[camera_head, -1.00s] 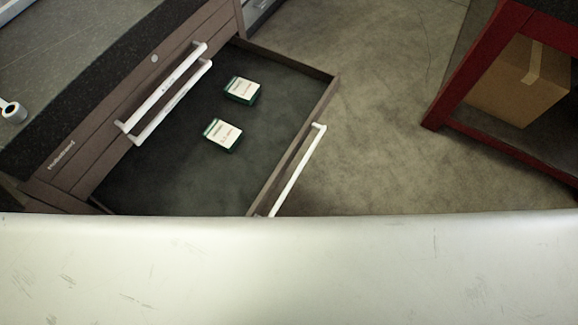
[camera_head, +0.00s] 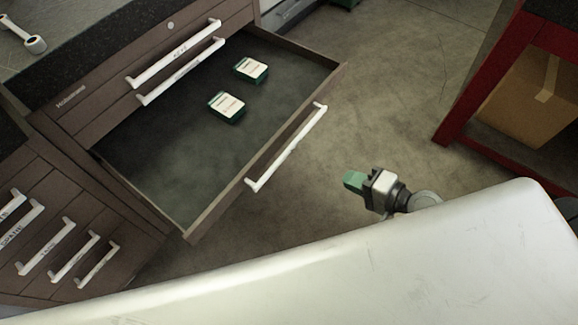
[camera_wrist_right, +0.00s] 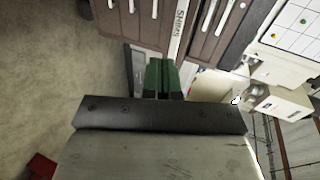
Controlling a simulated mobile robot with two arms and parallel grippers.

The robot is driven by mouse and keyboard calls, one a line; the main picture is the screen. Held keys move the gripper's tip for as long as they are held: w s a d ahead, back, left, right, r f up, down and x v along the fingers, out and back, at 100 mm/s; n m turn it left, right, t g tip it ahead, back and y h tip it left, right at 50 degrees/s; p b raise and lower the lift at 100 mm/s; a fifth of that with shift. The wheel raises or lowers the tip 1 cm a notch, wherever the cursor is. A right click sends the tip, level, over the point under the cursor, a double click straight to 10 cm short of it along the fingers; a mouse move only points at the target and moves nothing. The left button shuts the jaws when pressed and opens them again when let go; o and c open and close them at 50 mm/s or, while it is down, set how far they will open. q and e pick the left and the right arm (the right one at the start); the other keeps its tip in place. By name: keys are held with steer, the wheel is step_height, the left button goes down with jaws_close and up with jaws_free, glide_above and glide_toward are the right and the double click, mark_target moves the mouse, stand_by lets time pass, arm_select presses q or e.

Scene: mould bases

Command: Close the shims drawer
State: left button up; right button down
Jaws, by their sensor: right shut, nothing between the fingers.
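The open drawer (camera_head: 197,215) is pulled far out of the brown cabinet (camera_head: 75,100). It has a long white handle (camera_head: 287,148) on its front, and two green-and-white boxes, one (camera_head: 251,70) farther back and one (camera_head: 227,107) nearer, lie inside. In the right wrist view a white handle strip (camera_wrist_right: 178,28) reads SHIMS, beyond the fingers. My right gripper (camera_head: 350,180) has green fingers, is shut and empty, and is in front of the drawer, to the right of its handle and apart from it. The fingers also show in the wrist view (camera_wrist_right: 161,76). My left gripper is out of view.
More shut drawers with white handles (camera_head: 48,245) are at the lower left. A red-framed bench (camera_head: 478,80) with a cardboard box (camera_head: 535,97) under it stands at the right. Bare floor (camera_head: 390,90) lies between the drawer and the bench.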

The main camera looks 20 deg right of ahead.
steer(key=r, duration=0.2)
steer(key=p, duration=0.2)
glide_toward(291, 151)
steer(key=shift+y, duration=0.3)
steer(key=x, duration=0.6)
steer(key=shift+d+f, duration=0.15)
steer(key=shift+w+a+f, duration=0.1)
steer(key=shift+w+a, duration=0.35)
steer(key=shift+w, duration=0.1)
